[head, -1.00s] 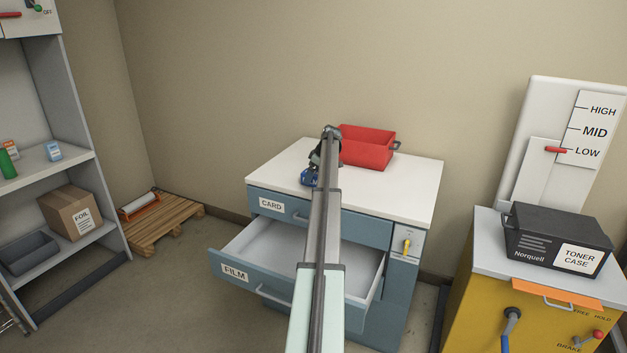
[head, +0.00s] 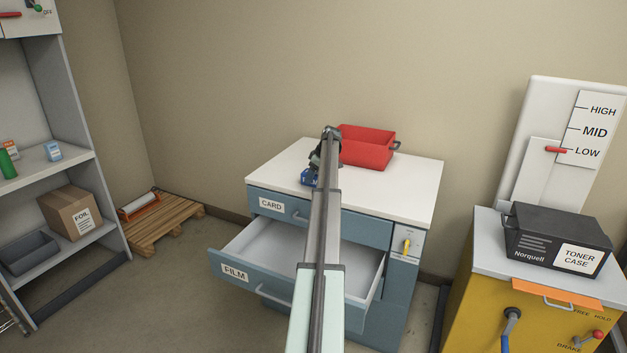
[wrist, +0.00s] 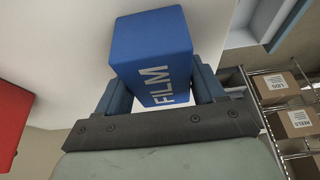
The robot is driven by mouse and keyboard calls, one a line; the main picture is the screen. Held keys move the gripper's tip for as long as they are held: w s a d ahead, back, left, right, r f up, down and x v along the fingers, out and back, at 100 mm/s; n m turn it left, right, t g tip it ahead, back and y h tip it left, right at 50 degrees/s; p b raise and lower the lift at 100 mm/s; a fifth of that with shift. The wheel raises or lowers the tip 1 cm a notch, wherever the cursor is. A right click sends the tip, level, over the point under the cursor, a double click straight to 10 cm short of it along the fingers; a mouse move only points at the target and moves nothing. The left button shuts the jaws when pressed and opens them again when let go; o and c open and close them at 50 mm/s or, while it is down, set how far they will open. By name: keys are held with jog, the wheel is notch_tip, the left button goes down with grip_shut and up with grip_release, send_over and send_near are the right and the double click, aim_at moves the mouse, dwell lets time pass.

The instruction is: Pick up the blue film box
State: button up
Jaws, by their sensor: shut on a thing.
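The blue film box (wrist: 150,50), marked FILM, is between the two fingers of my gripper (wrist: 160,90) in the wrist view. The fingers are shut on its sides. In the head view the blue box (head: 308,177) is small and partly hidden behind my arm, over the left part of the white cabinet top (head: 405,190). I cannot tell whether it touches the top. My gripper (head: 314,166) is mostly hidden by my own arm there.
The FILM drawer (head: 235,273) is pulled open below the CARD drawer (head: 272,205). A red bin (head: 365,150) stands at the back of the cabinet top. A shelf unit (head: 60,165) is at left; a yellow machine (head: 480,290) with a black toner case (head: 540,230) is at right.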

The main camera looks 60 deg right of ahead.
jog(key=shift+c, duration=1.4)
